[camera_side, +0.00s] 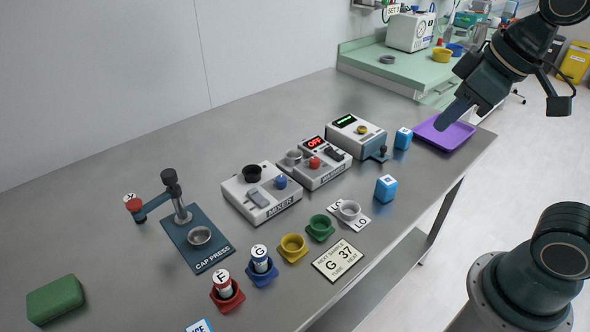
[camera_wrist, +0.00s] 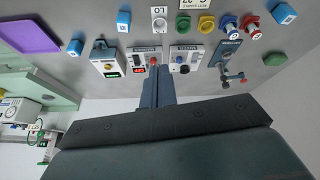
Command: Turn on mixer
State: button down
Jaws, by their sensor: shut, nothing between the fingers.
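The mixer (camera_side: 240,194) is a white box labelled MIXER in the middle of the steel table. It has a black cup (camera_side: 252,173), a blue knob (camera_side: 281,182) and a grey rocker switch (camera_side: 258,198) on top. In the wrist view the mixer (camera_wrist: 196,58) lies just beyond and right of my fingertips in the picture. My gripper (camera_side: 443,124) is shut and empty. In the side view it is well right of the mixer, in front of the purple tray in the picture. The shut fingers also show in the wrist view (camera_wrist: 157,72). I cannot tell which way the rocker is set.
Beside the mixer stands the warmer (camera_side: 318,176) with a red OFF display, then a box with a green display (camera_side: 345,140). The cap press (camera_side: 200,240) stands left. Coloured cups, blue cubes (camera_side: 385,188) and a card (camera_side: 338,260) lie in front. The purple tray (camera_side: 460,137) is right.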

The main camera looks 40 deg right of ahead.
jog(key=w+a+r+n+g, duration=0.1)
jog(key=w+a+n, duration=0.25)
jog(key=w, duration=0.55)
jog(key=n+g, duration=0.3)
jog(key=n, duration=0.9)
send_over(252, 190)
jog(key=s, duration=0.3)
notch_tip(252, 190, down, 13)
jog(key=shift+w+r, duration=0.1)
jog(key=shift+w, duration=0.1)
jog(key=f, duration=0.4)
jog(key=w+f, duration=0.1)
jog(key=f, duration=0.7)
jog(key=shift+w+f, duration=0.25)
jog(key=shift+w, duration=0.1)
jog(key=shift+w+f, duration=0.15)
jog(key=shift+f, duration=0.55)
